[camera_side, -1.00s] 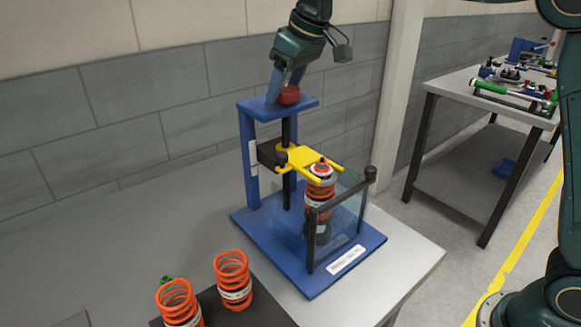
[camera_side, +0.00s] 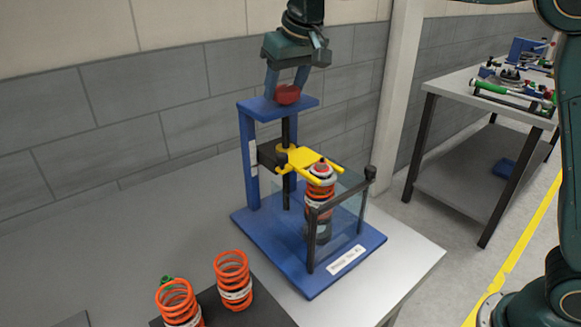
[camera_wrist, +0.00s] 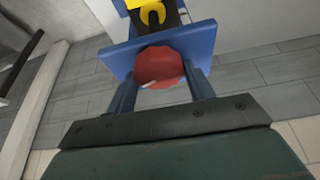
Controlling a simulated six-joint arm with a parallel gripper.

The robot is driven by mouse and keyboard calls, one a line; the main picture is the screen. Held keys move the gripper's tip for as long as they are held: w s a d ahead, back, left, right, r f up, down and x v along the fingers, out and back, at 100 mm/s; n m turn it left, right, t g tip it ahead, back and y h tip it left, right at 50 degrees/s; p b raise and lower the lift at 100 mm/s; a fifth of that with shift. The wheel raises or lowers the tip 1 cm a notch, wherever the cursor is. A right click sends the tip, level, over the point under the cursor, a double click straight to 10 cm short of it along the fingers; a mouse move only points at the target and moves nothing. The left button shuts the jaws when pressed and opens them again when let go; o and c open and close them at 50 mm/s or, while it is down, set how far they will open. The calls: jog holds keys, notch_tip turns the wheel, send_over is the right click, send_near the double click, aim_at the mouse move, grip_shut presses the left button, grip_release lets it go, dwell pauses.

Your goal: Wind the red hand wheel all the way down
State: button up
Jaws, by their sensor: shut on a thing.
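The red hand wheel (camera_side: 288,94) sits on top of the blue press frame (camera_side: 249,160). My gripper (camera_side: 287,92) points down from above and is shut on the wheel, one finger on each side. The wrist view shows the wheel (camera_wrist: 159,67) between my two blue fingers (camera_wrist: 160,85). Below the frame's top plate, a dark screw runs down through the yellow fork (camera_side: 300,158). The fork is at the upper end of an orange spring strut (camera_side: 320,195), which stands upright behind a clear guard (camera_side: 345,210) with a dark bar.
Two orange springs (camera_side: 234,280) stand on a dark mat (camera_side: 258,310) at the table's front left. The grey table (camera_side: 150,235) is clear to the left of the press. A second bench (camera_side: 455,120) with tools stands at the right.

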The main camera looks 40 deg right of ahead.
jog(key=shift+m+h, duration=0.6)
jog(key=shift+m, duration=1)
jog(key=o, duration=0.9)
